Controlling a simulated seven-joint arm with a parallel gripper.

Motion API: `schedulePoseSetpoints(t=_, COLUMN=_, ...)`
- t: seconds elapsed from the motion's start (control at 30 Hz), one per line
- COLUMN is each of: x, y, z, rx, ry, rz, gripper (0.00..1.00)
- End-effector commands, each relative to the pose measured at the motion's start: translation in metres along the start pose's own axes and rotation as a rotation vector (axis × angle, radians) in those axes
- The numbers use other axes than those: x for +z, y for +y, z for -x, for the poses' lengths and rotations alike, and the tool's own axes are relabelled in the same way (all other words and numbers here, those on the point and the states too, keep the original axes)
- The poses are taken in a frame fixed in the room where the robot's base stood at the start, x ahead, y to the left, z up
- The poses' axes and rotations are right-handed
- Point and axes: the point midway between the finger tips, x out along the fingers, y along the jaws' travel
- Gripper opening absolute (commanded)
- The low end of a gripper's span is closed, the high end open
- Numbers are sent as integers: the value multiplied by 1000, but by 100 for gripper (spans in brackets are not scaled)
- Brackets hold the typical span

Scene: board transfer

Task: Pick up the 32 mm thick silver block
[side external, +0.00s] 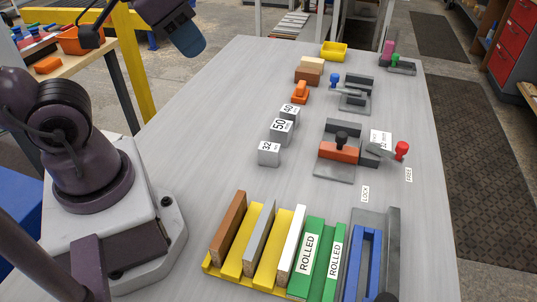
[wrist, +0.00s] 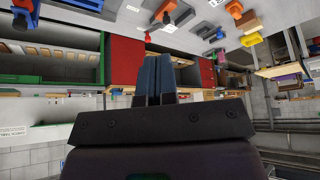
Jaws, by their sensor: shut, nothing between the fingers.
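The silver block marked 32 (side external: 269,153) stands on the grey table, nearest in a row of silver blocks. Behind it are the block marked 50 (side external: 281,131) and the block marked 40 (side external: 290,112). All three are free of my gripper. In the wrist view my gripper (wrist: 154,78) shows two blue-grey fingers pressed together, empty. The wrist view is tilted toward the room, and no silver block can be made out clearly in it.
A clamp fixture with a red-knobbed lever (side external: 401,150) stands right of the blocks. A yellow rack (side external: 207,262) with coloured boards is at the front. The table left of the blocks is clear.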

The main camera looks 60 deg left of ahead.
Motion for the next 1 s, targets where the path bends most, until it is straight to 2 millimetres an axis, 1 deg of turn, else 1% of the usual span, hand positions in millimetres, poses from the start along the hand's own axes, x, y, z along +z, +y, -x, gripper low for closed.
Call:
schedulePoseSetpoints(t=0.13, x=0, y=0, z=0, rx=0, ry=0, rz=0, gripper=0)
schedulePoseSetpoints(t=0.17, x=0, y=0, z=0, rx=0, ry=0, rz=0, gripper=7)
schedulePoseSetpoints(t=0.2, x=0, y=0, z=0, rx=0, ry=0, rz=0, gripper=16)
schedulePoseSetpoints(t=0.27, x=0, y=0, z=0, rx=0, ry=0, rz=0, gripper=30)
schedulePoseSetpoints(t=0.3, x=0, y=0, z=0, rx=0, ry=0, rz=0, gripper=39)
schedulePoseSetpoints(t=0.37, x=0, y=0, z=0, rx=0, ry=0, rz=0, gripper=53)
schedulePoseSetpoints(t=0.4, x=0, y=0, z=0, rx=0, ry=0, rz=0, gripper=62)
schedulePoseSetpoints(t=0.43, x=0, y=0, z=0, rx=0, ry=0, rz=0, gripper=64)
schedulePoseSetpoints(t=0.67, x=0, y=0, z=0, rx=-1, ry=0, rz=1, gripper=64)
schedulePoseSetpoints(t=0.77, x=1, y=-7, z=-4, rx=-17, ry=-18, rz=32, gripper=64)
schedulePoseSetpoints(t=0.87, x=6, y=-22, z=-21, rx=-45, ry=-107, rz=97, gripper=64)
schedulePoseSetpoints(t=0.97, x=12, y=-40, z=-44, rx=-57, ry=-231, rz=208, gripper=64)
schedulePoseSetpoints(t=1.0, x=16, y=-46, z=-55, rx=-48, ry=-285, rz=269, gripper=64)
